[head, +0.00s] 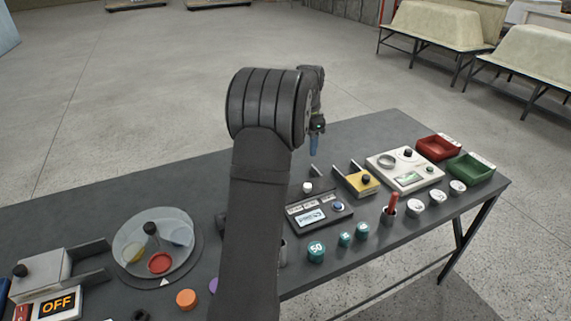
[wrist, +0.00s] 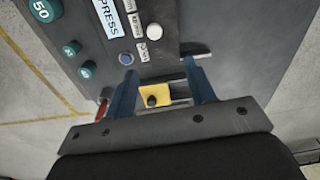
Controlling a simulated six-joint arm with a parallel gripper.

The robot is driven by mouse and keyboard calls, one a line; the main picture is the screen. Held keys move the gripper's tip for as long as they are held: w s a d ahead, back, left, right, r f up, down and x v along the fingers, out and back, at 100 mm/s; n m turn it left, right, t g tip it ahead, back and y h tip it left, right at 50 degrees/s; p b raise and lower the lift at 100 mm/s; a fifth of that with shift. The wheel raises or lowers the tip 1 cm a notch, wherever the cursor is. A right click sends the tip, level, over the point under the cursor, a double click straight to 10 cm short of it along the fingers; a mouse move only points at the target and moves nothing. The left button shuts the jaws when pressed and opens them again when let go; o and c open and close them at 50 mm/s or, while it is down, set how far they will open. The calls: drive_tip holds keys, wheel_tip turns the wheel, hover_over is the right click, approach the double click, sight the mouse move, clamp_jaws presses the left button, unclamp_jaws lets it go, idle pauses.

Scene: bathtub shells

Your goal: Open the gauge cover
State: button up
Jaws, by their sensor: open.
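No part is labelled as a gauge cover that I can read. A yellow block with a black knob (head: 356,183) sits between two grey rails right of centre on the table in the head view. In the wrist view the yellow block (wrist: 163,92) shows between my fingers, with its knob towards the gripper base. My gripper (head: 316,146) is open and empty, and in the head view it hangs above and behind the block. Its two blue fingers (wrist: 163,82) are spread apart in the wrist view. I cannot tell whether they touch anything.
A black panel with a screen (head: 311,216) stands left of the block, and a white device (head: 405,171) right of it. Red (head: 437,147) and green (head: 470,168) trays are at the right end. Teal weights (head: 316,252) line the front. A round dish (head: 128,238) is left.

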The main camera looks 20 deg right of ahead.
drive_tip(key=s+a+n+t+h, duration=0.3)
drive_tip(key=s+a+n, duration=0.15)
drive_tip(key=n, duration=0.35)
approach(308, 185)
drive_tip(key=x, duration=0.8)
drive_tip(key=shift+f, duration=0.25)
